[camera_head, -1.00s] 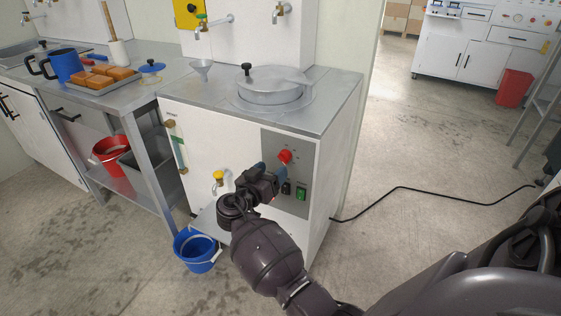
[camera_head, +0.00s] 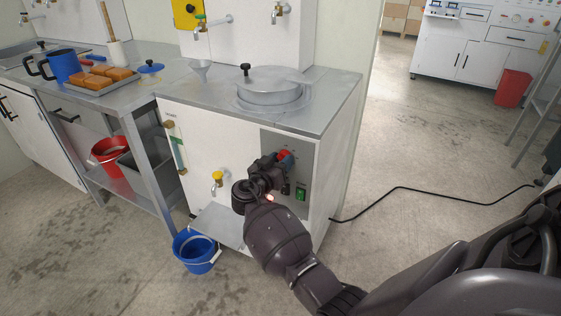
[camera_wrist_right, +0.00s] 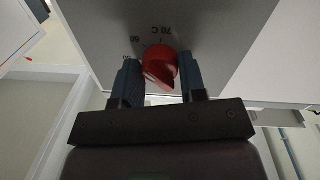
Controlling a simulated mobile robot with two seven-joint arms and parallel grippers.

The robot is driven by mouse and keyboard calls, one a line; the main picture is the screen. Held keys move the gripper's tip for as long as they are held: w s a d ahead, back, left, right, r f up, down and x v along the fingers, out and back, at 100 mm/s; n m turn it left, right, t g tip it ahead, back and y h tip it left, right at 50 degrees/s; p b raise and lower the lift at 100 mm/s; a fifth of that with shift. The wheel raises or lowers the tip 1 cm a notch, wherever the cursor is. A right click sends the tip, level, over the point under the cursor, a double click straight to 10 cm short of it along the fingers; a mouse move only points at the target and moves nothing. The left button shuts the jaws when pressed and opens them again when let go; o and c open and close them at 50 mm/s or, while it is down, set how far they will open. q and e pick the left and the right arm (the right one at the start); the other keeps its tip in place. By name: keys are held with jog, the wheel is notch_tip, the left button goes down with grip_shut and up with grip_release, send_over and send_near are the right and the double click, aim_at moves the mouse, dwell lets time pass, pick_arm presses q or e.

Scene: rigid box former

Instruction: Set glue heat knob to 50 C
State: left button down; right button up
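The red heat knob (camera_head: 285,155) is on the grey panel of the white machine and is partly covered by my right gripper (camera_head: 274,166) in the head view. The right wrist view shows the red knob (camera_wrist_right: 160,66) between the two blue-grey fingers of my right gripper (camera_wrist_right: 161,72), one on each side. The fingers are very close to the knob's sides; I cannot tell if they press on it. Marks "70 C", "60" and a partly hidden "50" show around the knob. The knob's exact setting is unclear. My left gripper is not in view.
A green switch (camera_head: 301,194) sits below the knob. A yellow-handled tap (camera_head: 217,177) is left of my gripper, above a blue bucket (camera_head: 197,252). A round lidded pot (camera_head: 270,90) is on the machine top. A black cable (camera_head: 420,190) crosses the floor.

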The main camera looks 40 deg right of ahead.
jog(key=shift+c, duration=1.4)
jog(key=n, duration=0.3)
jog(key=shift+f, duration=0.1)
jog(key=n, duration=0.4)
jog(key=shift+n, duration=0.3)
jog(key=shift+s+n, duration=0.1)
jog(key=shift+n, duration=0.5)
jog(key=shift+t, duration=0.4)
jog(key=o, duration=0.9)
